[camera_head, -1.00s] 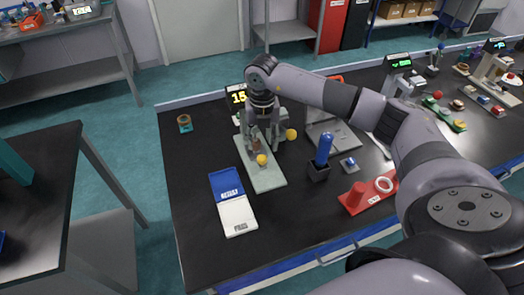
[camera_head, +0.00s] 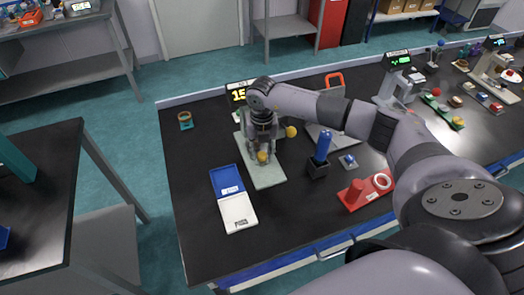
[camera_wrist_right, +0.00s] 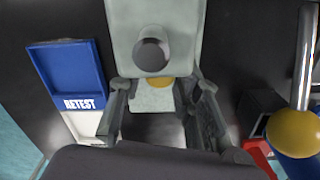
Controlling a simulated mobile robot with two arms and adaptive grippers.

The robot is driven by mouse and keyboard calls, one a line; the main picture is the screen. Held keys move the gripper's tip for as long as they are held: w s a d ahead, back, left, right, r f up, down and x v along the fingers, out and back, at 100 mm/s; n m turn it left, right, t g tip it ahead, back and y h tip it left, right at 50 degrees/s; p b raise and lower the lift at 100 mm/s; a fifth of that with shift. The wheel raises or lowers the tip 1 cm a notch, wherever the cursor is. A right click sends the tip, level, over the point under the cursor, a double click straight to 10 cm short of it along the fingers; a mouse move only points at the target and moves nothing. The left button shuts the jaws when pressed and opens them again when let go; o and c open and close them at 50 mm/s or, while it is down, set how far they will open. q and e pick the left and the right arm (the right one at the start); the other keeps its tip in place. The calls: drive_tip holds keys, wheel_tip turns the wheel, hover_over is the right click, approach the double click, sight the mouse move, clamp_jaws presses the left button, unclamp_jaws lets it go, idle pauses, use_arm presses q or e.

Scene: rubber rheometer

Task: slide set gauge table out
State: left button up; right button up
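The set gauge has a pale grey-green base (camera_head: 268,178) and a dark display (camera_head: 238,93) with yellow digits behind it. A yellow knob (camera_head: 262,157) is low at the front of the gauge; a sliver of it shows in the wrist view (camera_wrist_right: 160,83). My right gripper (camera_head: 264,160) is low over the base, its fingers around the knob. In the wrist view the fingers (camera_wrist_right: 158,120) stand apart, with no clear contact. A second yellow ball (camera_head: 291,131) is right of the gripper, on a rod in the wrist view. The gauge table is mostly hidden. My left gripper is out of view.
A blue and white RETEST tray (camera_head: 237,211) lies left of the base. A black holder with a blue-handled tool (camera_head: 322,146) and a red stand (camera_head: 356,192) are to the right. A small ring-topped item (camera_head: 185,120) sits back left. The bench front left is clear.

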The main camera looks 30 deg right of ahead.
clamp_jaws()
idle(0.3)
